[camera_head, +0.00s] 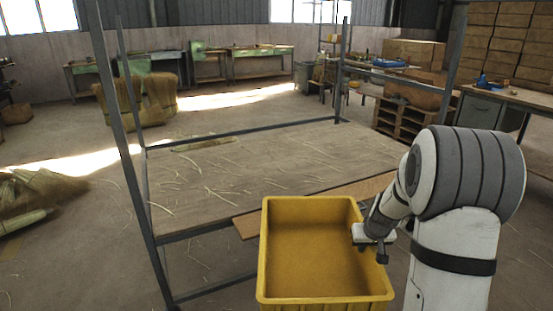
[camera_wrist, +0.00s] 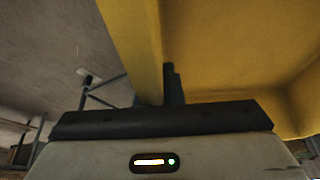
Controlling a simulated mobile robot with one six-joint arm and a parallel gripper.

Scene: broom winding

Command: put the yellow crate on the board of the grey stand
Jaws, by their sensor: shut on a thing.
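The yellow crate (camera_head: 313,244) is in the lower middle of the head view, upright and empty. My gripper (camera_head: 375,243) is shut on the right wall of the crate. In the wrist view, the yellow crate (camera_wrist: 225,45) fills the upper right, with its wall between the dark fingers (camera_wrist: 160,85); part of the fingers is hidden. The grey stand (camera_head: 126,150) has thin metal posts and a wooden board (camera_head: 270,165) strewn with straw. The crate is at the near side of the board, overlapping its front edge in the picture. I cannot tell its height above the board.
A narrow wooden plank (camera_head: 247,226) runs along the board's near edge. The stand's posts rise at the left and at the back. A straw pile (camera_head: 40,195) lies on the floor at left. The middle of the board holds only loose straw.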

